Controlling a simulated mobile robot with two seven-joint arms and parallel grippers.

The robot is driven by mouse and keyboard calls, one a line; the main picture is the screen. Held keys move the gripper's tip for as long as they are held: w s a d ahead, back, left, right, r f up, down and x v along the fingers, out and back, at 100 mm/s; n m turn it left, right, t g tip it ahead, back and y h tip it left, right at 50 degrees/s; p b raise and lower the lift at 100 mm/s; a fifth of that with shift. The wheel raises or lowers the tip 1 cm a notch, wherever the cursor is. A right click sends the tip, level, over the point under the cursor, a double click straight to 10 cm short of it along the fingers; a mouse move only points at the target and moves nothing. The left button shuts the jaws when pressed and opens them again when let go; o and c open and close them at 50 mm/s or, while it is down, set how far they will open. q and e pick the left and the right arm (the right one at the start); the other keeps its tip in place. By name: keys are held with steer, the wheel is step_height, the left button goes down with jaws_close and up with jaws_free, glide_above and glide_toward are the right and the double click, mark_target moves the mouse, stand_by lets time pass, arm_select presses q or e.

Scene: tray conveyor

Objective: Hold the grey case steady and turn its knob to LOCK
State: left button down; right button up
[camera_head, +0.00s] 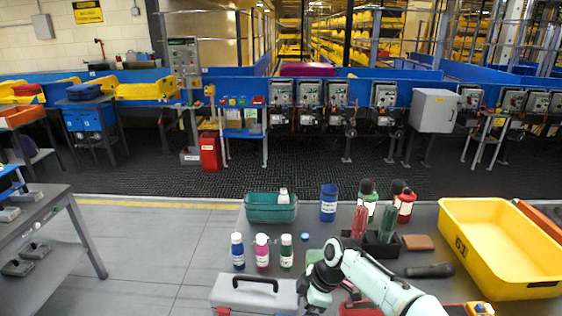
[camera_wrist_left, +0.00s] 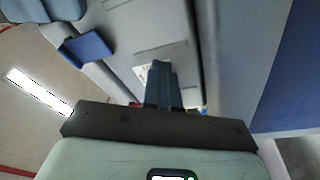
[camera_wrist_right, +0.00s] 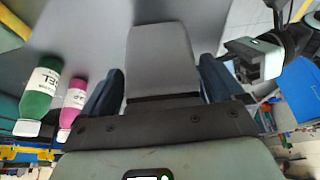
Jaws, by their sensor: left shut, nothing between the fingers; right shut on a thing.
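The grey case (camera_head: 250,297) with its dark handle stands at the near edge of the table in the head view, its lower part cut off by the frame. My right gripper (camera_wrist_right: 160,72) is at the case's right end. In the right wrist view its two fingers lie on either side of a grey part that I take for the case. Whether that surface is the case I cannot tell. I cannot make out the knob.
Three small bottles, white-and-blue (camera_head: 238,252), pink (camera_head: 262,252) and green (camera_head: 286,252), stand just behind the case. Beyond are a teal bin (camera_head: 270,212) and a blue cup (camera_head: 328,203). A yellow tray (camera_head: 500,283) fills the right side.

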arm_select(q)
steer(key=shift+a, duration=0.1)
arm_select(e)
steer(key=shift+d+f, duration=0.1)
steer(key=shift+d, duration=0.05)
arm_select(q)
steer(key=shift+d+f, duration=0.15)
steer(key=shift+d, duration=0.1)
steer(key=shift+s, duration=0.2)
steer(key=s, duration=0.5)
steer(key=shift+s+a, duration=0.25)
steer(key=shift+s, duration=0.1)
arm_select(e)
steer(key=o, duration=1.3)
